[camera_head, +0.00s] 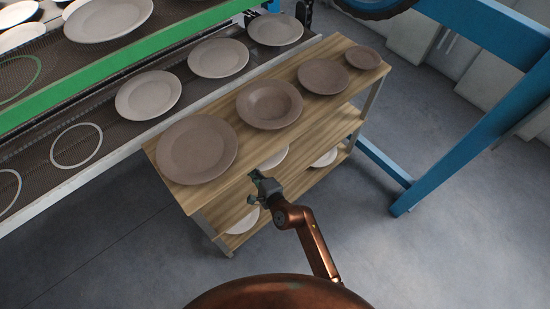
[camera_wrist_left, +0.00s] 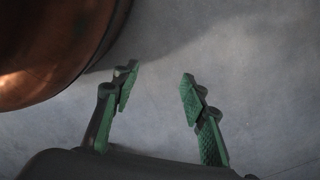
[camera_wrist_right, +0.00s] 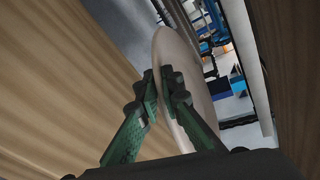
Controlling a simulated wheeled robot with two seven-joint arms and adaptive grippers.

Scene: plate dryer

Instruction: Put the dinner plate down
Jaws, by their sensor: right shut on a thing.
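My right gripper (camera_head: 258,182) is at the near long edge of the wooden shelf unit (camera_head: 335,110), below the level of its top board. In the right wrist view its green fingers (camera_wrist_right: 163,88) are shut on the rim of a pale plate (camera_wrist_right: 176,50), seen nearly edge-on between wooden boards. I take this as the dinner plate. In the head view it seems to be the pale plate (camera_head: 273,158) partly hidden under the top board. Whether it touches the shelf below is unclear. My left gripper (camera_wrist_left: 157,92) is open and empty above the bare floor.
Several brown plates, one of them large (camera_head: 197,150), stand in a row on the top board. Lower shelves hold more pale plates (camera_head: 325,158). A mesh conveyor (camera_head: 105,128) with plates runs along the left. A blue frame (camera_head: 450,150) stands right. The near floor is clear.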

